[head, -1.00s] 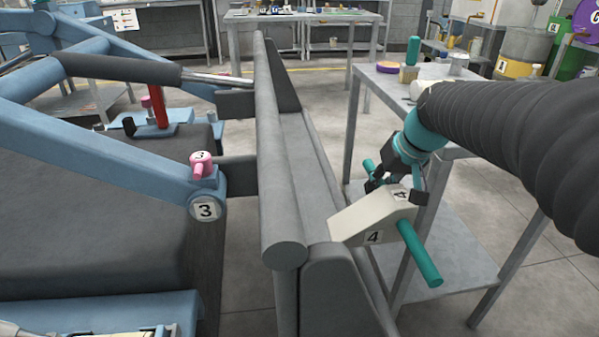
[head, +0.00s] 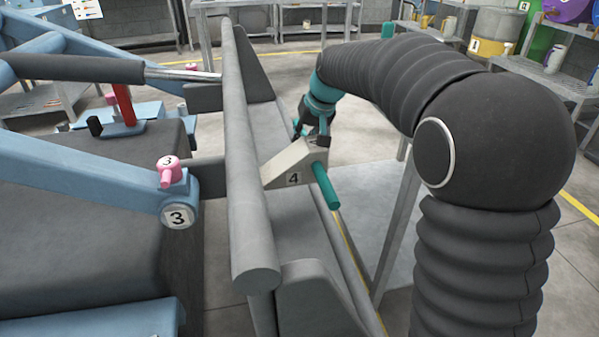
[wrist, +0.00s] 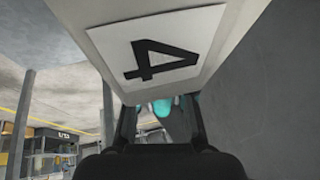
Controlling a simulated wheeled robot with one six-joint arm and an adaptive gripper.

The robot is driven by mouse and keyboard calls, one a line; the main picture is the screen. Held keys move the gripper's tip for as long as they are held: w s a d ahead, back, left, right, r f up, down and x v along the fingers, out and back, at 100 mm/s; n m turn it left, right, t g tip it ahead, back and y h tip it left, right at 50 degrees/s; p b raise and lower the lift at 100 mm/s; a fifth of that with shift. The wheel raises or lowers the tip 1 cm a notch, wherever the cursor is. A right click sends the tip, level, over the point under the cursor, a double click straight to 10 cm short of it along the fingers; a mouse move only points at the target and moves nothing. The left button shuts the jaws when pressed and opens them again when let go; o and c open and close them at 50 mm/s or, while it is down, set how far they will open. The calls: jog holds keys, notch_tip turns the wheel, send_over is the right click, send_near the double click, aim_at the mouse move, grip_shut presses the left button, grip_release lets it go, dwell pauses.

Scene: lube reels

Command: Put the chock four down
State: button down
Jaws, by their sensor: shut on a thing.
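Chock four (head: 285,170) is a cream wedge with a black 4 on a white label and a teal bar sticking out of its side. In the head view, my gripper (head: 317,142) is shut on its upper end, with the chock over or against the grey channel (head: 318,245) beside the long grey bar. I cannot tell whether its underside touches the channel. In the wrist view, the chock (wrist: 165,62) fills the upper middle, its 4 turned sideways, with my gripper's dark fingers (wrist: 160,115) below it.
The long grey round bar (head: 245,170) runs along the channel's left. A blue arm (head: 90,180) with a pink-handled pin (head: 170,172) and a 3 label lies further left. A metal table (head: 375,215) stands right, with open floor beyond.

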jog(key=shift+w+a+r, duration=0.1)
jog(key=shift+w+a, duration=0.45)
jog(key=shift+w, duration=0.05)
jog(key=shift+f+b, duration=0.55)
jog(key=shift+f, duration=5.5)
jog(key=c, duration=1)
grip_release()
